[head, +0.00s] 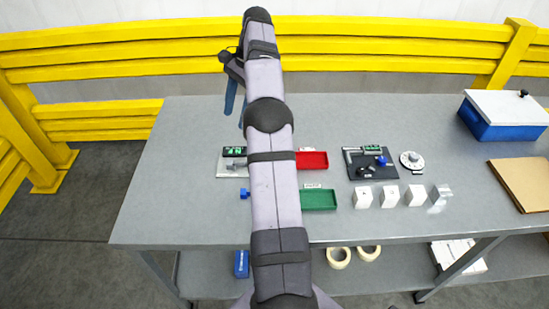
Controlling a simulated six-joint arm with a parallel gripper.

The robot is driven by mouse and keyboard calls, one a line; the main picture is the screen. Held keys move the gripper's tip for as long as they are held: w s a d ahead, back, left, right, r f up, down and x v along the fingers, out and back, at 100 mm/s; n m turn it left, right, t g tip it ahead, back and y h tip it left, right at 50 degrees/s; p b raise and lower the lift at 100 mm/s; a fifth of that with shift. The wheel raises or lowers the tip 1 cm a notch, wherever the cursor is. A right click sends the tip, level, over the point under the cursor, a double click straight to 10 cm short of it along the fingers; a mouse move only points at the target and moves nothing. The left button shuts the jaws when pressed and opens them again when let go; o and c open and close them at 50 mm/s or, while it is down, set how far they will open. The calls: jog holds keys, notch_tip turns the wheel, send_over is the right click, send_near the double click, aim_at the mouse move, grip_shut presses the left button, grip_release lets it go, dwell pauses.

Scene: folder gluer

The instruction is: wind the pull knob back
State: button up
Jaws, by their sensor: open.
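My gripper (236,112) shows at the upper left of my arm, its two blue fingers pointing down and apart, with nothing seen between them. It is above the far left part of the table, apart from the devices. Another blue knob (381,161) sits on a black board (355,154) with a green display and black parts. I cannot tell which is the pull knob.
The grey table (180,210) also holds a red tray (312,160), a green tray (318,200), a white dial (411,160), several white boxes (389,196), a blue bin (500,122) and a brown folder (522,184). Yellow rails (130,55) stand behind. The table's left end is clear.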

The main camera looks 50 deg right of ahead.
jog(key=s+d+f+g+h, duration=0.2)
jog(key=s+f+g+h, duration=0.3)
jog(key=s+f, duration=0.75)
jog(key=w+d+f+t+h, duration=0.2)
jog(key=w+d+t, duration=0.2)
jog(key=w, duration=0.2)
jog(key=shift+n+h, duration=0.3)
jog(key=shift+h, duration=0.1)
jog(key=shift+f, duration=0.15)
jog(key=shift+p+x, duration=1.35)
jog(key=shift+x, duration=2.15)
jog(key=c, duration=1.1)
